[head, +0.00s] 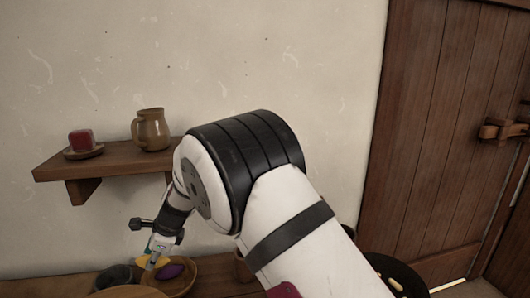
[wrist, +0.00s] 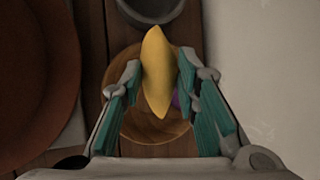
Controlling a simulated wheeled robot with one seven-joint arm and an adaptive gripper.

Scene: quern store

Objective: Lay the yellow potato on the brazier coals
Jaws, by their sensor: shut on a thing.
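My gripper (head: 153,262) is low at the left in the head view, over a wooden bowl (head: 188,287). In the wrist view its teal-padded fingers (wrist: 160,80) are shut on the yellow potato (wrist: 157,70), a long shape with pointed ends. The potato is over the bowl (wrist: 150,140); I cannot tell how high. A purple thing (head: 169,271) lies in the bowl, and a sliver of it shows beside the right finger in the wrist view (wrist: 176,101). No coals are clearly visible; a dark round vessel (head: 405,277), partly behind my arm, may be the brazier.
A dark grey pot (head: 114,276) stands beside the bowl. A large reddish-brown round dish (wrist: 35,75) fills the wrist view's left. A wall shelf (head: 110,160) above holds a jug (head: 152,130) and a red block (head: 81,140) on a small dish. A wooden door (head: 440,130) is at right.

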